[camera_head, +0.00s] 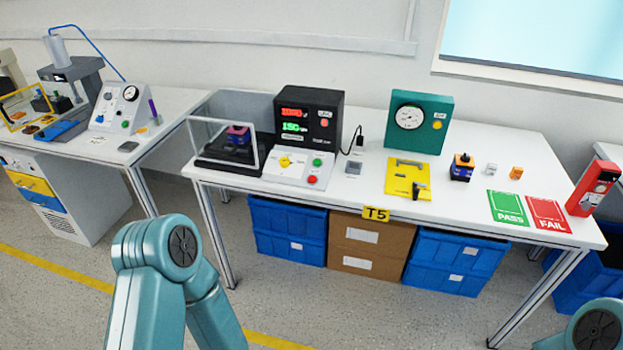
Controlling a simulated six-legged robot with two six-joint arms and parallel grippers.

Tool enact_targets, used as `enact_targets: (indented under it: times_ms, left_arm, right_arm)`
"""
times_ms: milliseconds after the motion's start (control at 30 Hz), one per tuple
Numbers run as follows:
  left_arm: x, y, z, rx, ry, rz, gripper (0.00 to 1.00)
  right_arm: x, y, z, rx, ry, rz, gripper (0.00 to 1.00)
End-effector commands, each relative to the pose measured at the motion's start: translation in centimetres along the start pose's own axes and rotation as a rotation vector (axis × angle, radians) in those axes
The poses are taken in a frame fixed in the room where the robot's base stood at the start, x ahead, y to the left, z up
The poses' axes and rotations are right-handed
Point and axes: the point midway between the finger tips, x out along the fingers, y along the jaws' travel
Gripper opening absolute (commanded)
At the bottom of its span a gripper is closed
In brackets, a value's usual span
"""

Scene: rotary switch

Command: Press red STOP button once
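The red button (312,180) sits at the front right of a white control panel (285,174) on the table. A green button (317,162) is just behind it, and a yellow rotary knob (285,162) is to their left. The lettering by the buttons is too small to read. My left arm shows at the lower left, well in front of the table; its gripper is not in view. Only a joint of my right arm shows at the lower right corner; its gripper is also out of view. Nothing of mine touches the panel or covers the buttons.
A black display unit (308,123) stands behind the panel, with a clear-shielded fixture (228,150) to its left. A green gauge box (418,122), yellow fixture (408,180) and PASS and FAIL cards are to the right. Bins (290,232) fill the space below the white tabletop (510,150).

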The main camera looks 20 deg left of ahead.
Motion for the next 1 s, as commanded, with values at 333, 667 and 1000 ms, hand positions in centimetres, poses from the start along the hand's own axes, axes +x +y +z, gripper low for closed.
enact_targets:
  times_ms: [333, 667, 1000]
  left_arm:
    - [0.00, 0.00, 0.00, 0.000, 0.000, 0.000, 0.00]
    - [0.00, 0.00, 0.00, 0.000, 0.000, 0.000, 0.00]
    - [0.00, 0.00, 0.00, 0.000, 0.000, 0.000, 0.00]
  right_arm:
    - [0.00, 0.00, 0.00, 0.000, 0.000, 0.000, 0.43]
    - [0.00, 0.00, 0.00, 0.000, 0.000, 0.000, 0.43]
    - [0.00, 0.00, 0.00, 0.000, 0.000, 0.000, 0.43]
